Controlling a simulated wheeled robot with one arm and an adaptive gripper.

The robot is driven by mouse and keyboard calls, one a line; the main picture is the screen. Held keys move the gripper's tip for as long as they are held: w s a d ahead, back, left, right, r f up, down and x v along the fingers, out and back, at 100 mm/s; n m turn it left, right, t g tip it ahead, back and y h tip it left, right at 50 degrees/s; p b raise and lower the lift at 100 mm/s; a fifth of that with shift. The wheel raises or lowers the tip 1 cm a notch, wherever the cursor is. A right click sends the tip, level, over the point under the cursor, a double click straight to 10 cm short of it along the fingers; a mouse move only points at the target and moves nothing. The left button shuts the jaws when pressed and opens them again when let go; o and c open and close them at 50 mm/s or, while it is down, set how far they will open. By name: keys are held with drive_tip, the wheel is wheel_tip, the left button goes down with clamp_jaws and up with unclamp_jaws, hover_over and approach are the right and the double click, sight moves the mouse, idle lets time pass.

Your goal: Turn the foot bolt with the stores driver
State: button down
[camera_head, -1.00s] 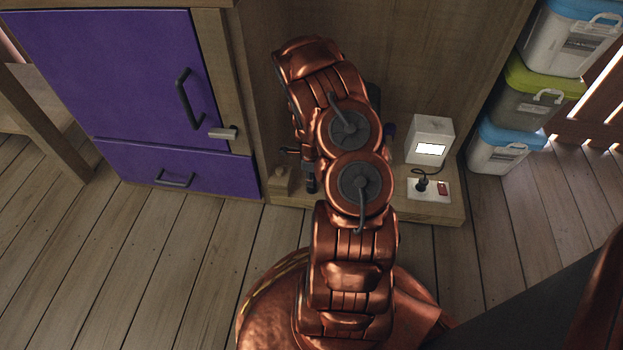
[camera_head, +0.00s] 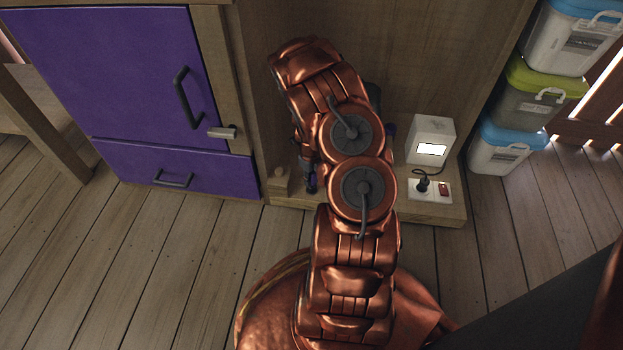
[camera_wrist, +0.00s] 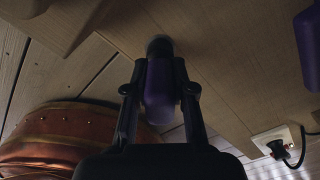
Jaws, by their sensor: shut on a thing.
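In the wrist view my gripper (camera_wrist: 159,90) is shut on a purple handle, which I take to be the stores driver (camera_wrist: 160,92). The handle lies between the two dark fingers. A dark round end (camera_wrist: 160,47) shows beyond it against the wooden board; I cannot tell whether this is the driver's tip or the foot bolt. I cannot make out the bolt separately, nor whether tip and bolt touch. In the head view my copper arm covers most of this spot, and only a small dark and purple part (camera_head: 311,180) shows at its left edge.
A wooden block (camera_head: 279,182) stands left of my arm, by the purple cabinet (camera_head: 110,80). Right of my arm are a white box with a lit screen (camera_head: 432,141) and a socket plate with a plug (camera_head: 430,190). Lidded bins (camera_head: 508,148) are stacked farther right. Floor in front is open.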

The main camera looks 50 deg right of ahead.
drive_tip(key=shift+m, duration=1.3)
drive_tip(key=shift+m, duration=0.7)
drive_tip(key=m, duration=0.4)
drive_tip(key=shift+b, duration=0.3)
drive_tip(key=shift+r, duration=0.1)
drive_tip(key=shift+w+d+r+p, duration=0.1)
drive_tip(key=shift+r+p, duration=0.5)
drive_tip(key=shift+r, duration=0.6)
drive_tip(key=shift+d+r+p, duration=0.1)
drive_tip(key=shift+r+p, duration=0.5)
drive_tip(key=shift+r, duration=0.55)
